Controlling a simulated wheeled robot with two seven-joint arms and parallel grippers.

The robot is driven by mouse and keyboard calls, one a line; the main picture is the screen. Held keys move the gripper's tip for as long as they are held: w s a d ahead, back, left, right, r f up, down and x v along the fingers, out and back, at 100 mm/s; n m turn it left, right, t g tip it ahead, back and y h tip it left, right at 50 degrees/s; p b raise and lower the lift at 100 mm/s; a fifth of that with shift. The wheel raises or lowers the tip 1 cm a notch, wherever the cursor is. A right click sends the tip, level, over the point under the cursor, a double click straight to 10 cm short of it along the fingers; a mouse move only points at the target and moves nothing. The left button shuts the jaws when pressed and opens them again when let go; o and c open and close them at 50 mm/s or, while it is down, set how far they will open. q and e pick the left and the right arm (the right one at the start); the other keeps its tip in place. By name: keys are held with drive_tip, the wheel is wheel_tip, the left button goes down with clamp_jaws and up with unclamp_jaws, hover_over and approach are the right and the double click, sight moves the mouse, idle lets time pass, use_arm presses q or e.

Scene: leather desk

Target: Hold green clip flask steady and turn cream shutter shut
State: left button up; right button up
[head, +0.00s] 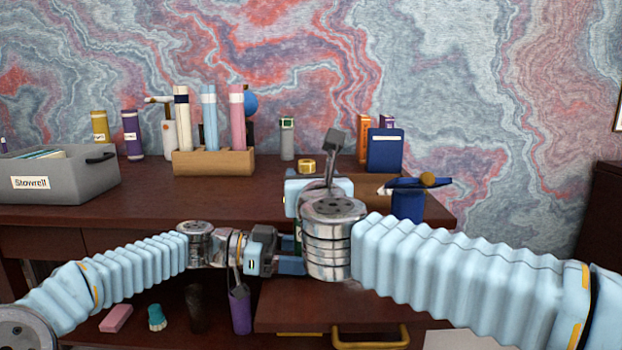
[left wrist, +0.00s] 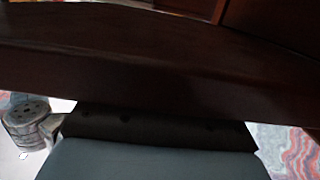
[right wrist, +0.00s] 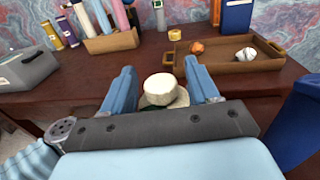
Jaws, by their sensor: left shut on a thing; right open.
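The cream shutter (right wrist: 160,87) is a round, ribbed cap seen from above in the right wrist view. Below it a paler rim of the flask and a little dark green show. My right gripper (right wrist: 160,70) is open, its two blue fingers on either side of the shutter with a small gap at each. In the head view only a green sliver of the flask (head: 298,236) shows, the rest hidden behind my right wrist. My left gripper (head: 290,256) is shut on the flask from the left, in front of the desk edge. The left wrist view does not show the flask.
The desk (head: 130,200) stands behind the flask. On it are a grey bin (head: 75,180), a wooden holder (head: 213,163) with tubes, and a tray (right wrist: 240,66) with small things. A blue container (head: 408,205) stands right of my right gripper. A drawer with a yellow handle (head: 370,338) is below.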

drive_tip(key=shift+c, duration=0.4)
drive_tip(key=c, duration=0.9)
drive_tip(key=shift+m+h, duration=0.3)
drive_tip(key=shift+h, duration=0.2)
drive_tip(key=m+h, duration=0.2)
drive_tip(key=h, duration=0.2)
drive_tip(key=m+g+h, duration=0.1)
drive_tip(key=m+h, duration=0.2)
drive_tip(key=h, duration=0.1)
drive_tip(key=shift+a+m+h, duration=0.15)
drive_tip(key=shift+m+h, duration=0.15)
drive_tip(key=m+g+h, duration=0.6)
drive_tip(key=h, duration=0.1)
drive_tip(key=shift+w, duration=0.15)
drive_tip(key=shift+m+g+h, duration=0.5)
drive_tip(key=shift+g, duration=0.3)
